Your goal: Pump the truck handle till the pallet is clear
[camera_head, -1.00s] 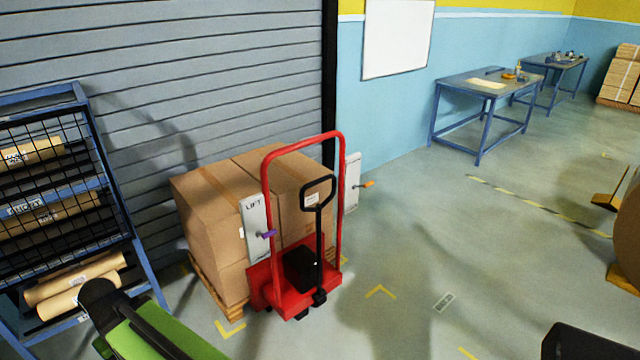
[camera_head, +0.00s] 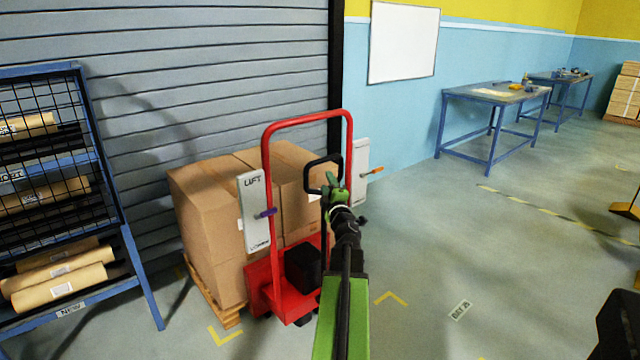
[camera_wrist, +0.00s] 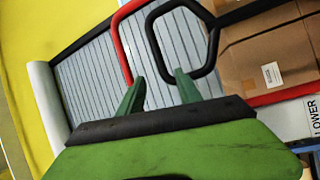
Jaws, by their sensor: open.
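The red pallet truck (camera_head: 274,290) stands against a pallet (camera_head: 213,296) loaded with brown cartons (camera_head: 207,220). My gripper (camera_head: 333,180) is at the loop's right side in the head view. In the wrist view, my gripper (camera_wrist: 160,88) is open, with its two green fingers apart and the black loop (camera_wrist: 152,40) just beyond the tips. I cannot tell whether they touch it. The gap under the pallet is too small to judge.
A LIFT plate (camera_head: 254,212) with a purple lever is on the truck's left, and another plate (camera_head: 361,165) with an orange lever on its right. A blue rack (camera_head: 140,265) of paper rolls stands at left. Floor to the right is open before the workbenches (camera_head: 490,110).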

